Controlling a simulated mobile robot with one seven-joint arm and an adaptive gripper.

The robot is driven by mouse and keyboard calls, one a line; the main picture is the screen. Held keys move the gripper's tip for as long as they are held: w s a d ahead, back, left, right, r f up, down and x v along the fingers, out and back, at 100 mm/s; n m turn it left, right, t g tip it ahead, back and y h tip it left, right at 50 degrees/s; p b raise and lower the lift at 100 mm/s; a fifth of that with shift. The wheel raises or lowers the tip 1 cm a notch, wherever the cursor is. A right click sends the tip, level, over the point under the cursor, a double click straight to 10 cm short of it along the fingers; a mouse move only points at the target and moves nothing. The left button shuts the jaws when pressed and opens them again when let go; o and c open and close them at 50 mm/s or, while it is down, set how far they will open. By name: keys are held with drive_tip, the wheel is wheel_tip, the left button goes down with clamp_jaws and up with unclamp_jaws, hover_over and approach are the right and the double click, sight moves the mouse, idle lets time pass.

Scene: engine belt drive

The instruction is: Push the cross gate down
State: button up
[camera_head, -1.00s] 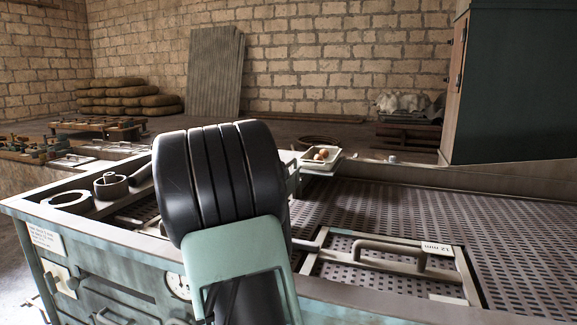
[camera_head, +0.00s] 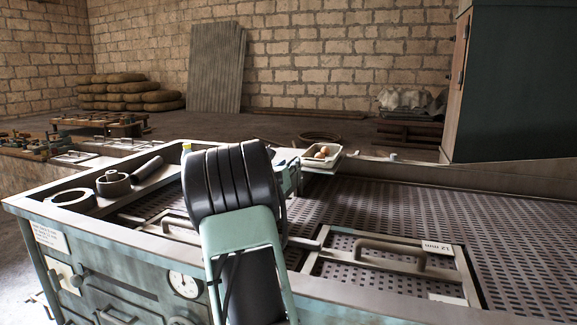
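My arm, with a black ribbed joint and a pale green link, stands in the middle of the view and covers part of the bench. My gripper is not visible. A greenish upright part (camera_head: 292,176) that crosses the bench shows just right of the arm; it may be the cross gate, but most of it is hidden behind my arm. I cannot tell its height or whether anything touches it.
A handled frame marked 12 mm (camera_head: 409,260) lies on the perforated bed (camera_head: 440,214) at right. A white tray (camera_head: 334,163) with brown round items sits behind. A ring (camera_head: 70,198) and a cup-like part (camera_head: 113,184) lie in the left trough. A gauge (camera_head: 185,284) is on the front.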

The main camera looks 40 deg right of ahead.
clamp_jaws()
wheel_tip(320, 180, down, 3)
drive_tip(key=b, duration=0.3)
idle(0.4)
drive_tip(key=shift+o, duration=0.8)
unclamp_jaws()
drive_tip(key=shift+r, duration=0.1)
drive_tip(key=v, duration=1.2)
